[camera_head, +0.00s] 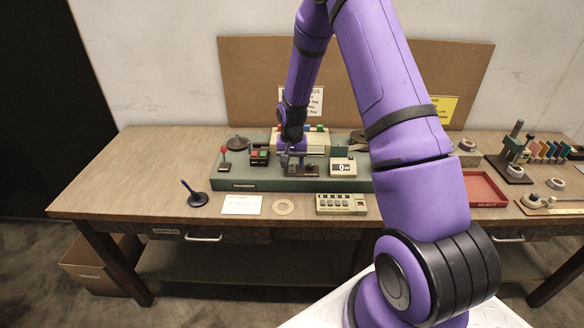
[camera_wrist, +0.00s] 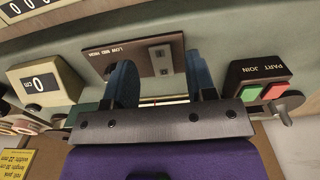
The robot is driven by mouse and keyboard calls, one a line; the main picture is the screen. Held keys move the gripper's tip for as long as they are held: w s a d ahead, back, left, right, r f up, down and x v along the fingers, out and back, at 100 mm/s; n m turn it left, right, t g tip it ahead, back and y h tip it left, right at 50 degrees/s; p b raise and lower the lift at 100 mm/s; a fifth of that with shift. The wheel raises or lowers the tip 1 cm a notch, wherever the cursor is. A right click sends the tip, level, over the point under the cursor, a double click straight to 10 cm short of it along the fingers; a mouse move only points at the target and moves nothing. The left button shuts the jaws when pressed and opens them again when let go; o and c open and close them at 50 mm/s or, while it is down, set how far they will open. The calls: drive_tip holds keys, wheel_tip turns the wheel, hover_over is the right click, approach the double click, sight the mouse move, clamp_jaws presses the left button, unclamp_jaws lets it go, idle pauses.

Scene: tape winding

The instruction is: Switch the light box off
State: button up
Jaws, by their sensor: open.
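My gripper (camera_head: 292,158) is above the green-grey bench unit (camera_head: 232,184), pointing down. In the wrist view its two blue fingers (camera_wrist: 162,82) are apart with nothing held between them. Ahead of the fingers is a brown panel (camera_wrist: 118,58) marked LOW MID HIGH, with a small grey switch plate (camera_wrist: 160,58). It also shows under the gripper in the head view (camera_head: 302,172). A cream box (camera_head: 318,143) with coloured pieces stands behind the gripper. No readable label marks either as the light box, and I cannot tell whether a light is on. I cannot tell whether the fingers touch the panel.
A black box with red and green buttons (camera_wrist: 262,85) and a counter reading 0 (camera_wrist: 45,84) flank the panel. A red tray (camera_head: 484,188) lies right. The table's left end is clear.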

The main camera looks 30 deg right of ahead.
drive_tip(key=shift+f, duration=1.1)
drive_tip(key=c, duration=0.9)
drive_tip(key=shift+w+d+r+g+y, duration=0.15)
drive_tip(key=shift+g+y, duration=0.25)
drive_tip(key=shift+g, duration=0.2)
drive_tip(key=shift+w+g+y, duration=0.1)
drive_tip(key=shift+g+y, duration=0.3)
drive_tip(key=shift+g, duration=0.2)
